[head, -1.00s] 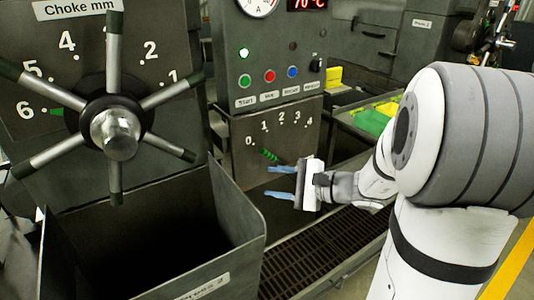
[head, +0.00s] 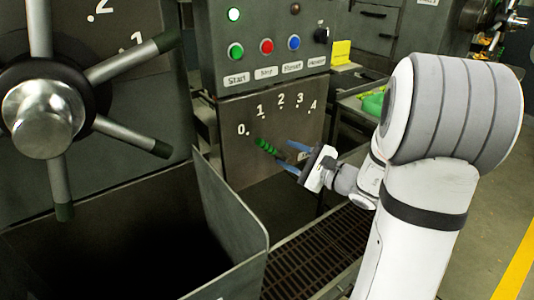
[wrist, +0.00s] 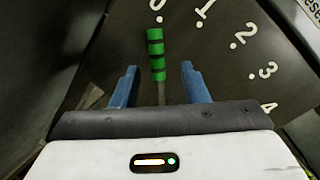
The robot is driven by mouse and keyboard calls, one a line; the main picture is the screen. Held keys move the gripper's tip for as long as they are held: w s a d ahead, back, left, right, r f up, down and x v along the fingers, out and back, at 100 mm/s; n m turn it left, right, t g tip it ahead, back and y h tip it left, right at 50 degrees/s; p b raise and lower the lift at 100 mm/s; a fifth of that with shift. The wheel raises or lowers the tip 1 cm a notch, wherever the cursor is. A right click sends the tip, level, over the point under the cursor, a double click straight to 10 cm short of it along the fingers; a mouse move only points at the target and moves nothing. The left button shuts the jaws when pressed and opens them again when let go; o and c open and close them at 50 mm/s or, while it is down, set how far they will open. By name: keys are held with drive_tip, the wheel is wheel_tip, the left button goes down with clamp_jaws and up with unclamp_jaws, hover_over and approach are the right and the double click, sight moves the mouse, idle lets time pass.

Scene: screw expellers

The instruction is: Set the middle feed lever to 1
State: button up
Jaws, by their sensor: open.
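The feed lever (head: 268,147) has a green grip with black bands. It stands in front of a grey dial plate (head: 235,165) marked 0 to 4. In the wrist view the lever (wrist: 155,55) points at the 0 mark, its thin metal stem running down between my fingers. My gripper (head: 283,151) is open at the lever's right in the head view. In the wrist view its blue fingers (wrist: 158,67) stand on either side of the green grip, with a gap on both sides. Whether the fingertips reach the grip's depth is unclear.
A control box with green, red and blue buttons (head: 266,46) sits above the dial. A large spoked handwheel (head: 45,118) is at the left. An open dark bin (head: 232,205) stands in front, beside a floor grate (head: 315,248).

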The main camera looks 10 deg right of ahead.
sight(270, 149)
drive_tip(key=x, duration=0.5)
drive_tip(key=f+x, duration=0.1)
drive_tip(key=x, duration=0.2)
drive_tip(key=shift+w, duration=0.15)
drive_tip(key=shift+c, duration=0.5)
clamp_jaws()
